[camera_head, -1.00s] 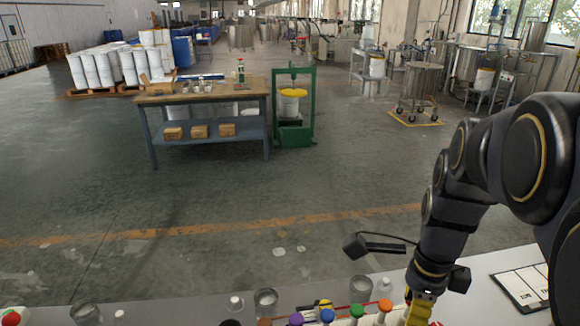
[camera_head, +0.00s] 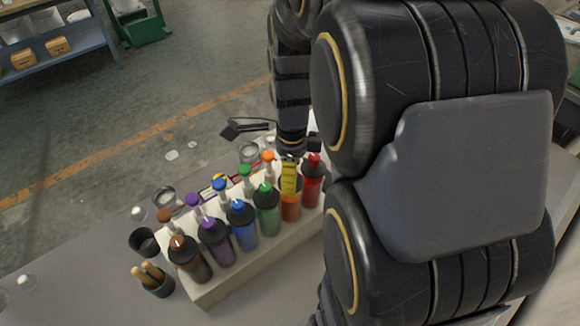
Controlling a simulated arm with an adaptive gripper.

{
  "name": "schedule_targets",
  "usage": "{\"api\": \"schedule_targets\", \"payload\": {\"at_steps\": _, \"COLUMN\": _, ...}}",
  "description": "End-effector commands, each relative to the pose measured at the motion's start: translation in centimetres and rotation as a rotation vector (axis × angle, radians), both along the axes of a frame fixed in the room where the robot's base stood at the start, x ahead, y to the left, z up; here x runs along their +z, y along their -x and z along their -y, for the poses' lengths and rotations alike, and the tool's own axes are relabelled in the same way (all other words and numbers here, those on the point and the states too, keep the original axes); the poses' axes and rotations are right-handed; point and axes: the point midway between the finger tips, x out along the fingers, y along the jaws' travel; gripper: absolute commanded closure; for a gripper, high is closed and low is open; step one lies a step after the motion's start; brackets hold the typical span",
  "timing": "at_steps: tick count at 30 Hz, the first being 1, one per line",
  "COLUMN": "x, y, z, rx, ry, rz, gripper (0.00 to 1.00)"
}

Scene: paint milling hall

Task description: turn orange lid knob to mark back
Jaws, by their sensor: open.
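A bottle with orange contents (camera_head: 290,206) stands in a row of bottles on a pale block. My gripper (camera_head: 289,186), with yellow fingers, points down at the top of this bottle. It covers the bottle's lid, so the lid knob and any mark there are hidden. The gripper is open; whether its fingers touch the lid I cannot tell. Another orange cap (camera_head: 268,156) shows behind the row, just left of my gripper.
The red bottle (camera_head: 312,182) stands close right of my gripper and the green bottle (camera_head: 267,212) close left. Blue, purple and brown bottles continue leftward on the block (camera_head: 228,278). A cup with wooden handles (camera_head: 157,284) stands at the front left.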

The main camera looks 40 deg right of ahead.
Motion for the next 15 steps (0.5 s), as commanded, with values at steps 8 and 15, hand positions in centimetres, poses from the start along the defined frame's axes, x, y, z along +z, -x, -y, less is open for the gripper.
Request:
{"api": "schedule_targets", "payload": {"at_steps": 8, "x": 0.03, "y": -0.02, "z": 0.01, "rx": 0.001, "ry": 0.001, "rz": 0.001, "gripper": 1.00}}
{"api": "schedule_targets", "payload": {"at_steps": 15, "x": 0.00, "y": -0.01, "z": 0.01, "rx": 0.001, "ry": 0.001, "rz": -0.001, "gripper": 1.00}}
